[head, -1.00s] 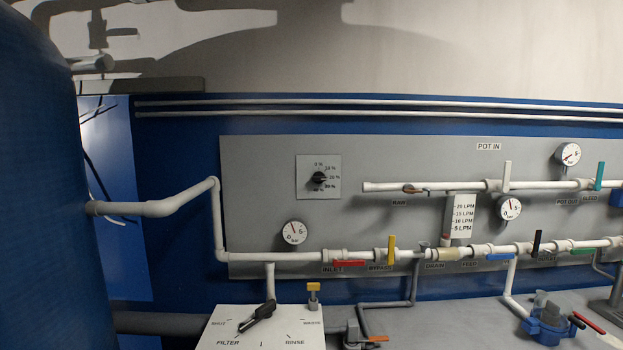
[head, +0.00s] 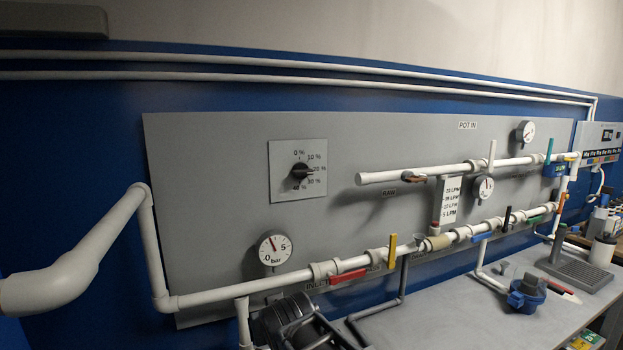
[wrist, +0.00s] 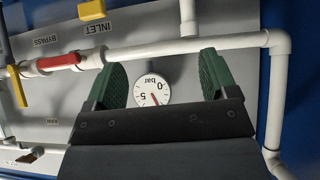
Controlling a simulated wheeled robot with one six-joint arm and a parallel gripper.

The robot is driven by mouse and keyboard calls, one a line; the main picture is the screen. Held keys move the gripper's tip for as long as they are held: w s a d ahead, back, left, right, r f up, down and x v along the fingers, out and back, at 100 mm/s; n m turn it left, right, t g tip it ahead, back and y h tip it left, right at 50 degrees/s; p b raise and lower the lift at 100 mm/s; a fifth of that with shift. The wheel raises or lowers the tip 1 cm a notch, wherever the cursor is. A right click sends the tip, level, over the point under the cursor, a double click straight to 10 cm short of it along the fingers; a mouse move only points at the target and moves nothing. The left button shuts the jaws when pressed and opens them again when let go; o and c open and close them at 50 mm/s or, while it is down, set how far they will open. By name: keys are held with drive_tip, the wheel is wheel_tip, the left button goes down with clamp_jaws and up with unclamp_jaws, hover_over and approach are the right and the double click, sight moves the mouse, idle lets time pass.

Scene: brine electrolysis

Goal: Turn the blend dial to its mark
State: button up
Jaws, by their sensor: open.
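The blend dial is a black knob (head: 301,171) on a square grey plate (head: 284,190) at the upper left of the panel in the head view. Its scale runs from 0 % to 40 %, and the knob seems to point near 20 %. No separate target mark can be made out. My gripper (wrist: 164,75) is open and empty in the wrist view, its green finger pads on either side of the pressure gauge (wrist: 152,91). That gauge also shows below the dial in the head view (head: 273,249). The dial is not visible in the wrist view.
A white pipe (wrist: 185,47) crosses near my fingertips in the wrist view. The red inlet handle (head: 348,276) and yellow bypass handle (head: 392,252) stick out along the lower pipe. The raw pipe (head: 400,176) ends right of the dial. The panel around the dial is clear.

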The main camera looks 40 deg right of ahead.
drive_tip(key=shift+o, duration=0.4)
drive_tip(key=w+d+r+m+t+h+b, duration=0.1)
drive_tip(key=w+d+r+m+t+h, duration=0.1)
drive_tip(key=d+r, duration=0.5)
drive_tip(key=w+d+t+h, duration=0.1)
drive_tip(key=w+t, duration=0.1)
drive_tip(key=shift+w+d+r+t+b, duration=0.2)
drive_tip(key=shift+w+d+t+b, duration=0.05)
drive_tip(key=shift+w+t+b, duration=0.05)
drive_tip(key=n+t+b, duration=0.2)
drive_tip(key=t, duration=0.6)
approach(305, 174)
drive_tip(key=p+x, duration=0.3)
drive_tip(key=x, duration=0.7)
drive_tip(key=shift+w, duration=0.15)
drive_tip(key=shift+c, duration=0.2)
drive_tip(key=c, duration=0.9)
